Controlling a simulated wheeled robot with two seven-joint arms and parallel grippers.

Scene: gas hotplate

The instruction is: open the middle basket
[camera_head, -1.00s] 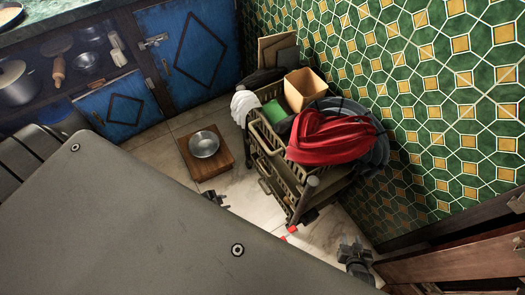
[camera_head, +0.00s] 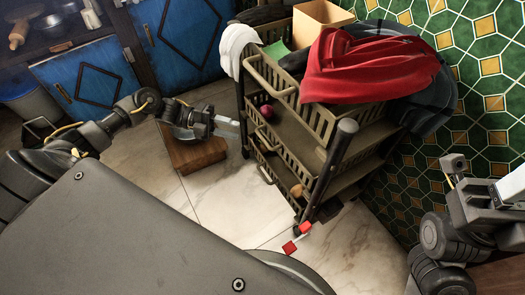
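The basket trolley has its top basket (camera_head: 315,118) at the upper level, loaded with a red cloth (camera_head: 360,68). The middle basket (camera_head: 287,150) is the slatted level below it, with a handle on its left side and a dark red round thing (camera_head: 266,111) inside. It appears pushed in. My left gripper (camera_head: 228,129) is left of the trolley, apart from the middle basket, pointing toward it. Its finger gap is not clear. My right gripper (camera_head: 509,188) is at the right edge, partly cut off, away from the trolley.
A lower basket (camera_head: 275,178) sits under the middle one. A wooden board (camera_head: 195,153) lies on the floor beneath my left gripper. Blue cabinets (camera_head: 180,40) stand behind and a tiled wall (camera_head: 480,75) is at the right.

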